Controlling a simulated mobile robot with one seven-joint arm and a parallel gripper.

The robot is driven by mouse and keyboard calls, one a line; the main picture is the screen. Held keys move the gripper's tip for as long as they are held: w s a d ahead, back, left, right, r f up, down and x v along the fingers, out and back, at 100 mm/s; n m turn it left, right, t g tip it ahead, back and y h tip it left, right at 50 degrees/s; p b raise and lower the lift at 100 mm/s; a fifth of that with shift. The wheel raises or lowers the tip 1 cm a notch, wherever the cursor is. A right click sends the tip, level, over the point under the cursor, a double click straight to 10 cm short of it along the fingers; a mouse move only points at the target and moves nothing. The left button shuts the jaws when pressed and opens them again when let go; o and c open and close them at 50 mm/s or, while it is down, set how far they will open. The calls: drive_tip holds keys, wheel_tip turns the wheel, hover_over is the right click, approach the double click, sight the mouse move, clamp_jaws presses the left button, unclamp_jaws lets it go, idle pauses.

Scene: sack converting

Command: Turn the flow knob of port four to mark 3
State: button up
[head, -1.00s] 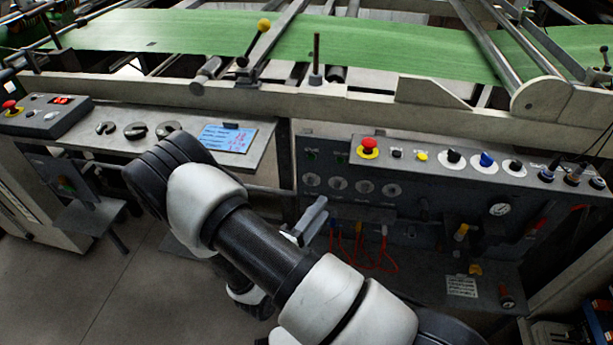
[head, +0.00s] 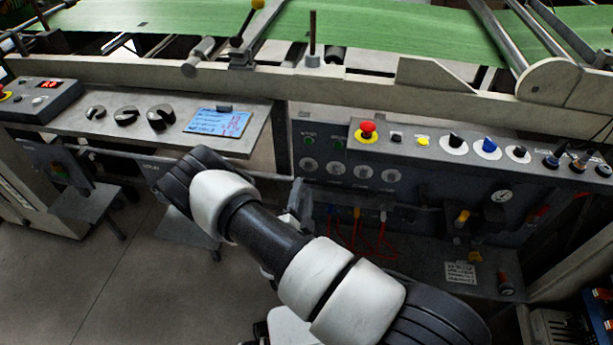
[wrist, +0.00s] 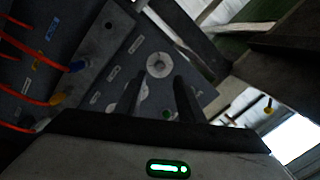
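In the wrist view one round pale knob (wrist: 158,65) shows just beyond my gripper (wrist: 158,88). The two dark fingers are apart, with nothing seen held between them. Another pale disc is partly hidden by the left finger. In the head view my gripper is mostly hidden by my arm, below the left knobs.
Red hoses (wrist: 28,95) with yellow and blue fittings hang beside the knobs. A red stop button (head: 367,129) and several selector switches line the panel top. Floor is clear at lower left.

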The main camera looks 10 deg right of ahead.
sight(307, 169)
drive_tip(key=b+x, duration=0.1)
drive_tip(key=x, duration=0.6)
drive_tip(key=shift+w+d, duration=0.15)
drive_tip(key=shift+w, duration=0.15)
clamp_jaws()
